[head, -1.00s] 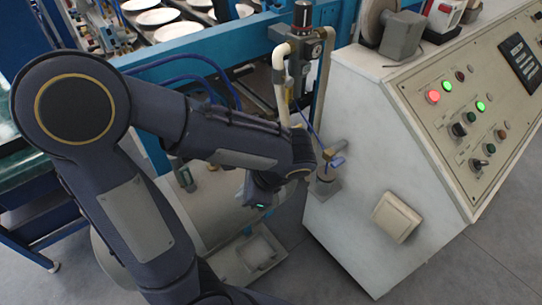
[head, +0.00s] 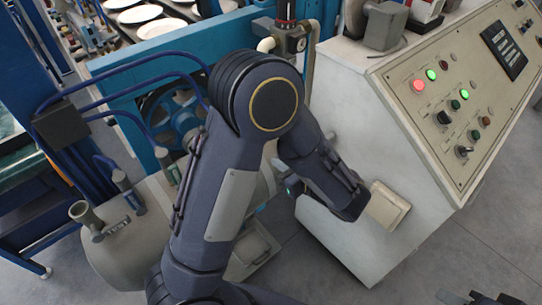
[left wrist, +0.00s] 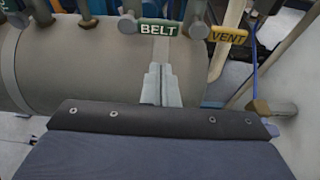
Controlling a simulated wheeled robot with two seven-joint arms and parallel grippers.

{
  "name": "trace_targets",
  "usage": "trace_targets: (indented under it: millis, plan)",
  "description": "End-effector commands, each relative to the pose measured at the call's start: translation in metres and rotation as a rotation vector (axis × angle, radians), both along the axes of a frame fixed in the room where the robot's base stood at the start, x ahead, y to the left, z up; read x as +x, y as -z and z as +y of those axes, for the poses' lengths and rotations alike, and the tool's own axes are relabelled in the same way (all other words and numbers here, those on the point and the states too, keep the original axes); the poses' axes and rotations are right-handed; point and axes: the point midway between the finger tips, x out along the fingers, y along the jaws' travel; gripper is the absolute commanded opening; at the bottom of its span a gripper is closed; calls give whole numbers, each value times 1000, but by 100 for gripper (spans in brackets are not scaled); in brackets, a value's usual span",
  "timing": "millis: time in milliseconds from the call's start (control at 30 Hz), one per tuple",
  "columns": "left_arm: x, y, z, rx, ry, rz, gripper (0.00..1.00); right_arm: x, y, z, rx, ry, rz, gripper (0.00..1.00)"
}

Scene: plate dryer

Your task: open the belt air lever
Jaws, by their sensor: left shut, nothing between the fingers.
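In the left wrist view a green BELT tag (left wrist: 158,28) is at the top, above the grey tank (left wrist: 80,65). Grey round-ended fittings stand on both sides of the tag; which part is the belt air lever I cannot tell. My left gripper (left wrist: 161,72) is shut and empty, its fingers pointing up the picture toward the tag. The tag looks a little beyond the tips; contact is not clear. In the head view my left arm hides the fingers and the tag.
A yellow VENT tag (left wrist: 228,36) hangs right of the BELT tag. A brass fitting (left wrist: 285,108) is at the right in the wrist view. The pale control cabinet (head: 350,110) stands right of my arm. Pipe stubs (head: 85,213) stick up from the tank at the left.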

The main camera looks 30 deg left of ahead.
Motion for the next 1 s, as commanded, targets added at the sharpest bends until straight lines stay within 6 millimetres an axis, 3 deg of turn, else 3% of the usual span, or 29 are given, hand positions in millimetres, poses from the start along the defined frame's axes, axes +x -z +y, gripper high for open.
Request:
trace_targets:
  millis: [300,500,1000]
  plan:
    - [19,18,51,1,-6,2,0,0,-7,0,0,0,0,35]
    - [29,26,73,1,-4,1,0,0,-10,0,0,0,0,35]
    - [32,30,79,-1,-1,-2,0,0,-10,0,0,0,0,35]
